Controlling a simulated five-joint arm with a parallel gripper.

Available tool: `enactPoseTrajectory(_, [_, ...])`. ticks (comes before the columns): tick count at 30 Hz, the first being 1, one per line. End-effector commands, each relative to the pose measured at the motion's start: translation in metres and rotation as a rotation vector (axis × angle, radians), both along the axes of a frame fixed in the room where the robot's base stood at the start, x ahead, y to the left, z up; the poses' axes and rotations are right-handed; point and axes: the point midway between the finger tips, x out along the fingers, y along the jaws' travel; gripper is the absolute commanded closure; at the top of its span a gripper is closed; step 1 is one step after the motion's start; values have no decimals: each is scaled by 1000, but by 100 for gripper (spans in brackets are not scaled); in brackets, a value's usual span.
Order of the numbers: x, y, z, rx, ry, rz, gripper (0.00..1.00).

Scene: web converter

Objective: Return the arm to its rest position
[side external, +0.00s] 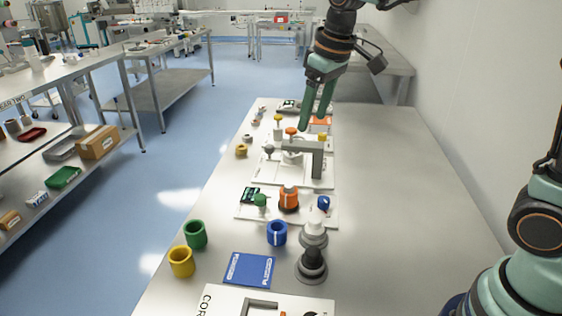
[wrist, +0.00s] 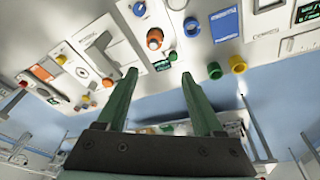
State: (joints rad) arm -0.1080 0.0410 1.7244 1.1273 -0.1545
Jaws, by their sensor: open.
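My gripper (side external: 314,114) hangs from the arm above the far part of the work table (side external: 400,190), with its green fingers pointing down. In the wrist view my gripper (wrist: 160,78) has its two fingers spread apart with nothing between them. Below and around it, the table's items show tilted in the wrist view. The grey bracket fixture (side external: 318,158) stands on a white board in front of the gripper, apparently below the fingertips. I cannot tell the exact height gap.
Near the front stand a blue cup (side external: 277,233), a green cup (side external: 196,234), a yellow cup (side external: 181,262) and a dark knob (side external: 312,263). An orange knob (side external: 289,199) stands mid-table. The table's right side is bare, beside a white wall (side external: 480,90).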

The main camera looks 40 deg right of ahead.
Motion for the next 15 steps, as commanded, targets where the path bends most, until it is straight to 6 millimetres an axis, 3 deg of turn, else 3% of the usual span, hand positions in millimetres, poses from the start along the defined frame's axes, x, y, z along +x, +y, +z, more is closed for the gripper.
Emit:
enactPoseTrajectory(7, [-63,-24,7,28,-105,-107,31])
enactPoseTrajectory(15, [-120,-41,-13,56,-201,-210,31])
